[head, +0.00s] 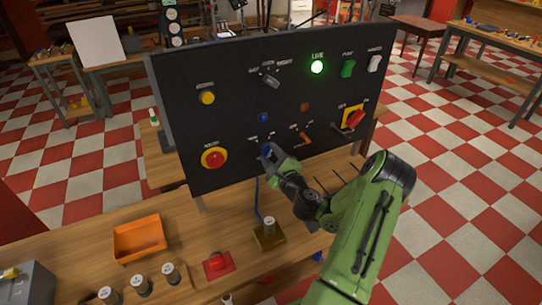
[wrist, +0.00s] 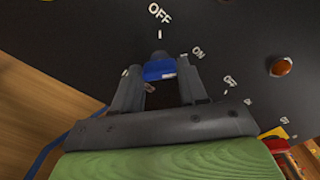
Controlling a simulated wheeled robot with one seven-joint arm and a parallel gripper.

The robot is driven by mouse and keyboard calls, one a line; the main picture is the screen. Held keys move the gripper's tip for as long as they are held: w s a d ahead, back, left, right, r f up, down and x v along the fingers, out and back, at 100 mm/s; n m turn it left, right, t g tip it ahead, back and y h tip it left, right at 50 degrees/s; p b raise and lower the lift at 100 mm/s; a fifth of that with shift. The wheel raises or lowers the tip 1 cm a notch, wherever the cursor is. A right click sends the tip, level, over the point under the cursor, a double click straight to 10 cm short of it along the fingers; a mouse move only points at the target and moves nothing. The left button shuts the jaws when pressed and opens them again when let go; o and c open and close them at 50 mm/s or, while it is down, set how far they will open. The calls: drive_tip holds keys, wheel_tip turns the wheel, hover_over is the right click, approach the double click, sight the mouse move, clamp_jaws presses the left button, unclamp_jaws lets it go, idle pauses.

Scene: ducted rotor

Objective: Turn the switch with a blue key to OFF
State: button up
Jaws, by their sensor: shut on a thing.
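The switch with the blue key (head: 267,151) is on the lower middle of the black panel (head: 232,105). My gripper (head: 273,154) is shut on this key, which mostly hides it in the head view. In the wrist view the blue key (wrist: 159,70) sits between the two dark fingers of my gripper (wrist: 160,82). The white OFF label (wrist: 160,13) and its tick are straight above the key there, and the ON label (wrist: 198,53) is up and to the right. The key appears in line with the OFF tick, but its exact pointing is partly hidden.
An orange-handled switch (head: 305,137) is close on the right, and a red handle on a yellow plate (head: 355,117) is further right. A red push button (head: 214,158) is to the left. A green lamp (head: 317,67) glows above. An orange tray (head: 139,238) stands on the bench.

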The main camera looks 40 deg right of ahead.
drive_tip(key=shift+f+n+b, duration=0.1)
drive_tip(key=shift+n+b, duration=0.2)
drive_tip(key=shift+b, duration=0.1)
drive_tip(key=n+b, duration=0.3)
drive_tip(key=shift+f, duration=0.1)
drive_tip(key=n+b, duration=0.4)
drive_tip(key=b, duration=0.1)
drive_tip(key=shift+n, duration=0.3)
drive_tip(key=n+b, duration=0.5)
drive_tip(key=b, duration=0.1)
drive_tip(key=shift+b, duration=0.4)
drive_tip(key=n+b, duration=0.2)
drive_tip(key=b, duration=0.1)
drive_tip(key=shift+n, duration=0.3)
drive_tip(key=o, duration=1.1)
drive_tip(key=shift+c, duration=0.2)
